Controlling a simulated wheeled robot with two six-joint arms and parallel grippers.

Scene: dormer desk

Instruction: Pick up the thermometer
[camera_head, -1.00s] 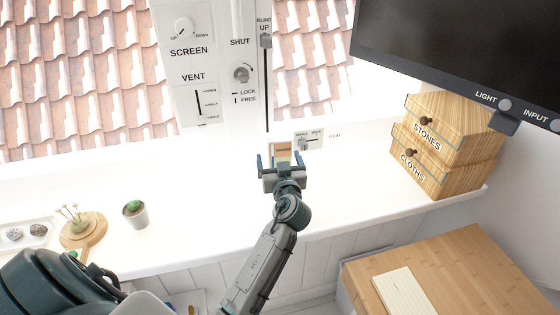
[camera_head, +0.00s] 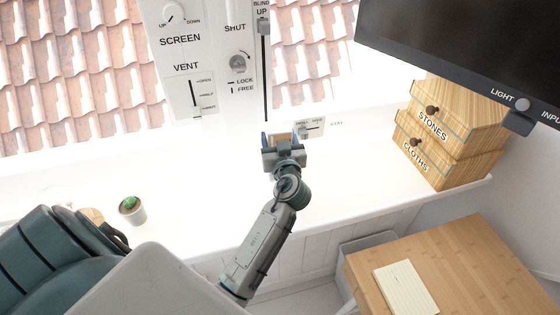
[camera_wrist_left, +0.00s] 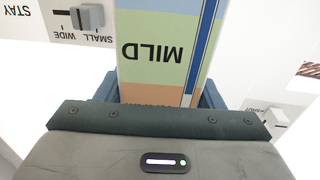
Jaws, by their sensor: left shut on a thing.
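The thermometer shows in the left wrist view as a tall card (camera_wrist_left: 152,72) with coloured bands, the word MILD and a blue column along one side. My left gripper (camera_head: 283,141) is shut on it, with one finger at each side of the card. In the head view only a small brownish part of the thermometer (camera_head: 283,144) shows between the fingers; the gripper hides the rest. Its lower end is hidden in the wrist view, and I cannot tell whether it touches the sill. My right gripper is not in view.
A small slider switch (camera_head: 309,129) marked WIDE and SMALL is close beside the gripper. Stacked wooden drawer boxes (camera_head: 447,135) stand at the right under a dark monitor (camera_head: 460,45). The white sill (camera_head: 360,180) between is clear.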

